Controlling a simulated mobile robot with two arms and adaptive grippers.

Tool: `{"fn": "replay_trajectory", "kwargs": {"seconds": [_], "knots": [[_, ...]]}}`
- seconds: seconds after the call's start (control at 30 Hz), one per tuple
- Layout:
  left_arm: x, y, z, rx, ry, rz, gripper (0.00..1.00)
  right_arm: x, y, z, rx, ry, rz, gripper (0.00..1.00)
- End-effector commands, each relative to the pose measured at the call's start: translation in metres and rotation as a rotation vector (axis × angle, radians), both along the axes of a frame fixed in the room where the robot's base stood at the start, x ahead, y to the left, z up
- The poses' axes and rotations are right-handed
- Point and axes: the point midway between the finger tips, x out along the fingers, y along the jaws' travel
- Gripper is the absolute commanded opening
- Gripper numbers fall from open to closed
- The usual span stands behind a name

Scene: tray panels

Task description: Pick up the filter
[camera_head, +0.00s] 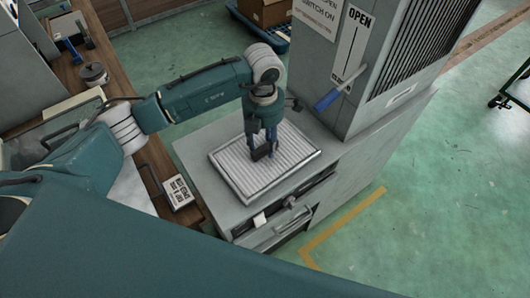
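The filter (294,153) is a flat, pale panel with ridged pleats and a thin frame. It lies flat on top of a grey cabinet (205,150). My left gripper (262,153) comes down from above over the middle of the filter, with its fingers pointing down. A small dark piece shows at the fingertips, perhaps a handle on the filter. The fingertips look close to or at the filter's surface; I cannot tell whether they grip anything. My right gripper is not in view.
A tall grey unit with a blue-handled lever (328,100) and an OPEN label (357,22) stands just behind and right of the filter. A wooden bench (112,70) with small items runs along the left.

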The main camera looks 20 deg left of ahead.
Motion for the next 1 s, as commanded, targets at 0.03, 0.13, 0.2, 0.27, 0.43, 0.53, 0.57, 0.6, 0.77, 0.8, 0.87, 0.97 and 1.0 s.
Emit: {"fn": "replay_trajectory", "kwargs": {"seconds": [0.03, 0.13, 0.2, 0.27, 0.43, 0.53, 0.57, 0.6, 0.77, 0.8, 0.87, 0.97, 1.0], "knots": [[0.000, 0.000, 0.000, 0.000, 0.000, 0.000, 0.25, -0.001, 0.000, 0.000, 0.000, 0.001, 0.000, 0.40], [0.000, 0.000, 0.000, 0.000, 0.000, 0.000, 0.05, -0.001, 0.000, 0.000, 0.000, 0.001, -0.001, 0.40], [0.000, 0.000, 0.001, 0.000, 0.000, 0.000, 0.00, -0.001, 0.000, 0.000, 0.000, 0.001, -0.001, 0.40], [0.000, 0.000, 0.001, 0.000, 0.000, 0.000, 0.00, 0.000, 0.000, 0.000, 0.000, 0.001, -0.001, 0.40], [0.000, 0.000, 0.001, -0.001, -0.002, 0.000, 0.00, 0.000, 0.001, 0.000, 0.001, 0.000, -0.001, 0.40], [0.001, 0.000, 0.003, -0.001, -0.003, 0.000, 0.00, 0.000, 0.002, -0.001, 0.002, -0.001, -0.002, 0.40], [0.001, 0.000, 0.005, -0.001, -0.004, 0.000, 0.00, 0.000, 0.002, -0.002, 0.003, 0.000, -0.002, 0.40], [0.002, 0.000, 0.009, -0.002, -0.006, 0.000, 0.00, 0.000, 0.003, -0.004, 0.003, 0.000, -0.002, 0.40], [0.003, 0.000, 0.036, -0.002, -0.008, 0.000, 0.00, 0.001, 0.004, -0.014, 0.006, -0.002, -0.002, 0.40], [0.002, 0.000, 0.045, -0.002, -0.008, 0.000, 0.00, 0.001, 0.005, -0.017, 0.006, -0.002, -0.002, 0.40], [0.002, 0.000, 0.057, -0.001, -0.008, -0.001, 0.00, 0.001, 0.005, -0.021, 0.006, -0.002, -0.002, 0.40], [0.001, 0.000, 0.075, -0.002, -0.006, 0.000, 0.00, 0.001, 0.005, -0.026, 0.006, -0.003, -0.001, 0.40], [0.002, 0.000, 0.082, 0.000, -0.006, 0.000, 0.00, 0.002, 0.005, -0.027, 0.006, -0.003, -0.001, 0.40]]}}
